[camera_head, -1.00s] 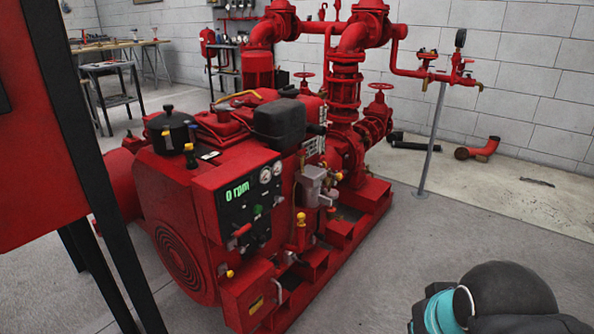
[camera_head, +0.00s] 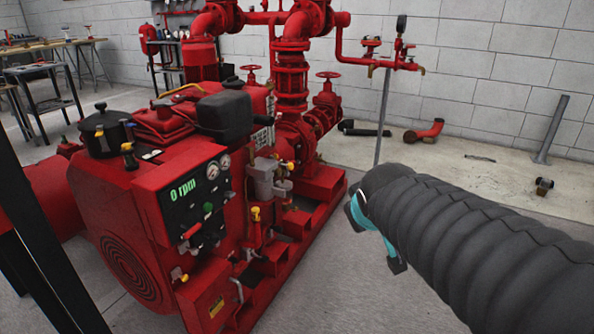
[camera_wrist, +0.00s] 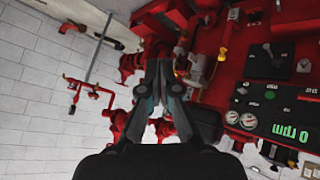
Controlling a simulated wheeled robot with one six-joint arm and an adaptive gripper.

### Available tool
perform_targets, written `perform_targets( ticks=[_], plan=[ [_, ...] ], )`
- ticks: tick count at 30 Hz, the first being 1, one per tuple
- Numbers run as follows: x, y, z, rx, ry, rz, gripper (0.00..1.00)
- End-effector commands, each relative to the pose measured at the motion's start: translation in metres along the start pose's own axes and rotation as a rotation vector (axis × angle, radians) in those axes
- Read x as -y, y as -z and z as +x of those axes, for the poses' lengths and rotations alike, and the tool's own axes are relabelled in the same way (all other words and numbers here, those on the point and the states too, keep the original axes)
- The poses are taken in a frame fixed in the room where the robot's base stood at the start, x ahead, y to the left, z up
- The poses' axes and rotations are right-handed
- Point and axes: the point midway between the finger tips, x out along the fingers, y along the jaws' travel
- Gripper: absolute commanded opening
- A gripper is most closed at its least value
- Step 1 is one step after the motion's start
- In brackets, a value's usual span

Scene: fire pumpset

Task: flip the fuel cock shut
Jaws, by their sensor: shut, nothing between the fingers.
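The red engine pumpset (camera_head: 115,215) stands left of my arm in the head view. On its near side is a grey metal fuel fitting (camera_head: 264,180) with a small yellow-tipped lever (camera_head: 290,166) beside it; I cannot tell for sure that this is the fuel cock. A yellow-capped red fitting (camera_head: 256,214) sits lower; a yellow part (camera_wrist: 222,53) shows in the wrist view. My gripper (camera_wrist: 163,64) is shut and empty, its fingers pointing toward the engine's side. In the head view its teal part (camera_head: 370,222) is right of the engine, apart from it.
The control panel (camera_head: 203,205) reads 0 rpm. Red pipes and valves (camera_head: 290,70) rise behind the engine. A grey post (camera_head: 383,115) holds a gauge pipe. A dark frame leg (camera_head: 50,250) crosses the left.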

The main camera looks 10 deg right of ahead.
Motion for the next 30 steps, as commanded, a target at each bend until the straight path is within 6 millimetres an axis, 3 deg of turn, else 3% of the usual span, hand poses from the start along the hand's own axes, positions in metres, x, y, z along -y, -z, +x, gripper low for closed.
perform_targets(
  ticks=[1,7,15,24,30],
  plan=[
    [-0.009,0.015,0.022,-0.031,-0.023,-0.054,0.00],
    [-0.037,0.082,0.091,-0.186,-0.106,-0.289,0.00],
    [-0.050,0.150,0.193,-0.405,-0.173,-0.608,0.00],
    [-0.029,0.178,0.300,-0.661,-0.184,-0.933,0.00],
    [-0.014,0.177,0.336,-0.776,-0.178,-1.045,0.00]
  ],
)
